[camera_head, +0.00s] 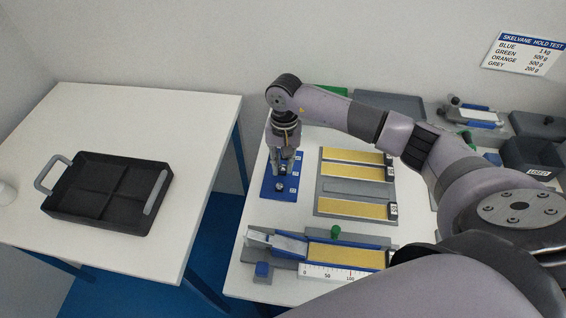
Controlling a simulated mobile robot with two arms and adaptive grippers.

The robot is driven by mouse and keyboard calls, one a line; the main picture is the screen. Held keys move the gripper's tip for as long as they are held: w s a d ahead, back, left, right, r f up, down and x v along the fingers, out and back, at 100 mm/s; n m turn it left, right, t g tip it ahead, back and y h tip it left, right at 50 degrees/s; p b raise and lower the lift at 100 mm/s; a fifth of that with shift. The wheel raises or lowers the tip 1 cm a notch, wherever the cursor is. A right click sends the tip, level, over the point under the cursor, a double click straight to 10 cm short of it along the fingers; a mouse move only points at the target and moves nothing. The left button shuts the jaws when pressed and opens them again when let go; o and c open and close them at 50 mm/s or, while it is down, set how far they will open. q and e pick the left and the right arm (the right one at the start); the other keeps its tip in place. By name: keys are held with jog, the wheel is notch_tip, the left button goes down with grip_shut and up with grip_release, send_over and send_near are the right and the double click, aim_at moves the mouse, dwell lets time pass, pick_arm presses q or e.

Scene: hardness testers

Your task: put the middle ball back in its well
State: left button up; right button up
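A blue plate (268,194) with small white labels along its right side lies near the left edge of the white bench. A small dark round spot (280,187) shows at its near end; I cannot tell whether it is a ball or an empty well. My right gripper (286,168) points down over the middle of the plate and hides the middle well and any ball there. Its fingers are too small and dark to tell whether they hold anything. My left gripper is not in view.
A grey board (343,187) with gold strips lies right of the plate. A black tray (97,228) rests on the left table. A gap separates the tables.

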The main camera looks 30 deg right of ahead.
jog(key=o, duration=0.5)
jog(key=shift+r, duration=0.1)
jog(key=r, duration=0.7)
jog(key=w+d+r, duration=0.1)
jog(key=r, duration=0.3)
jog(key=shift+r, duration=0.35)
